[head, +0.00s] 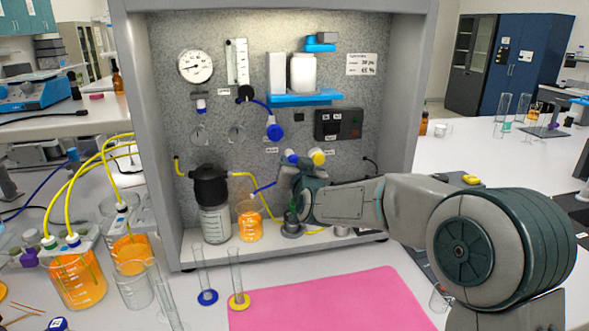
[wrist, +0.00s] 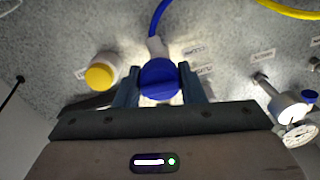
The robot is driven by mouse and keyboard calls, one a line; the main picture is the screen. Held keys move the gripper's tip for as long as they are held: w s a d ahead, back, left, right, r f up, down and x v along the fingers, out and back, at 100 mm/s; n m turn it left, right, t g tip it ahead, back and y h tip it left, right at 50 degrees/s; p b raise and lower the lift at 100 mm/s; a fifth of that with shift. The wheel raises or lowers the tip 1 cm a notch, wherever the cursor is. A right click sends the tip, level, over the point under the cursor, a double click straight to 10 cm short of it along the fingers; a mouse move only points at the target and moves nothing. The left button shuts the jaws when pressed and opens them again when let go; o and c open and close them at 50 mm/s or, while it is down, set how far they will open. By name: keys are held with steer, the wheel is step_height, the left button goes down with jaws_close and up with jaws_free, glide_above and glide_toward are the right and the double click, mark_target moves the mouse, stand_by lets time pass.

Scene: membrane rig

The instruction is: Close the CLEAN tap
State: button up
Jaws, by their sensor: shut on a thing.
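A tap with a round blue knob (wrist: 160,78) sits on the grey back panel, with a blue tube running from it. The two fingers of my gripper (wrist: 160,84) stand on either side of this knob and are shut on it. In the head view the blue tap (head: 291,156) shows just above my gripper (head: 293,169), whose fingers are partly hidden by my arm. A yellow-knobbed tap (head: 317,157) is beside it, apart from my fingers; it also shows in the wrist view (wrist: 99,76). The small labels are too blurred to read.
A blue valve (head: 274,131) and a pressure gauge (head: 195,66) are up and left on the panel. A dark-capped bottle (head: 214,222) and an orange-filled beaker (head: 249,225) stand left of my gripper. A pink mat (head: 330,303) lies clear in front.

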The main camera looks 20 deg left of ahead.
steer(key=m+b, duration=0.1)
steer(key=b, duration=0.1)
steer(key=m+b, duration=0.2)
steer(key=b, duration=0.1)
steer(key=shift+f, duration=0.4)
steer(key=m+b, duration=0.4)
steer(key=b, duration=0.1)
steer(key=shift+r+m, duration=0.1)
steer(key=shift+m, duration=0.3)
steer(key=m+b, duration=0.3)
steer(key=m, duration=0.1)
steer(key=shift+r+m+b, duration=0.2)
steer(key=shift+m+b, duration=1.05)
steer(key=shift+m, duration=1.25)
steer(key=o, duration=1)
steer(key=shift+d, duration=0.1)
steer(key=b+v, duration=0.6)
steer(key=v, duration=0.7)
steer(key=shift+s, duration=0.35)
